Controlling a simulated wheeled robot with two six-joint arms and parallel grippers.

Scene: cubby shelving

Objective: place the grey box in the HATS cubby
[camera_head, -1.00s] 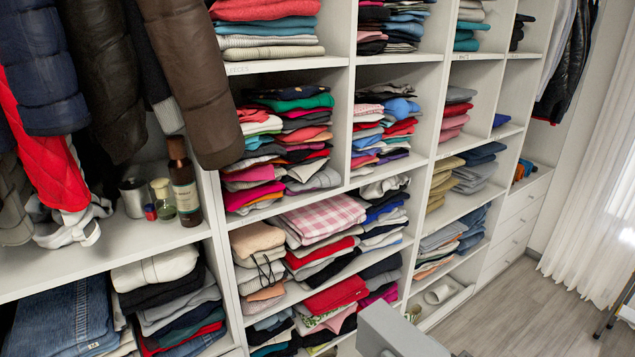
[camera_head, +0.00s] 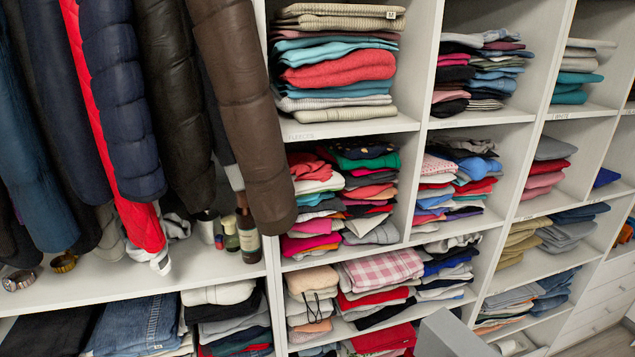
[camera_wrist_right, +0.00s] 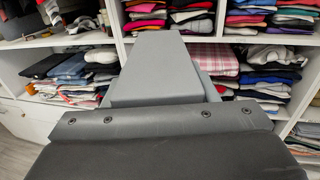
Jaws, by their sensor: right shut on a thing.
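The grey box (camera_wrist_right: 155,62) fills the middle of the right wrist view, reaching forward toward the shelving. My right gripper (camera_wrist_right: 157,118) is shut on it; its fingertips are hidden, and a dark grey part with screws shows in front. In the head view a grey piece of the box (camera_head: 450,334) shows at the bottom edge, in front of the lower cubbies, with most of it cut off. The shelving (camera_head: 355,127) has small labels on some shelf edges, too small to read, so I cannot tell which cubby is HATS. My left gripper is not in view.
Most cubbies hold folded clothes, such as the pink checked stack (camera_head: 385,268). Coats (camera_head: 240,110) hang at the left above a shelf with bottles (camera_head: 248,235). Free room shows above several stacks. Drawers (camera_head: 600,300) stand at the lower right.

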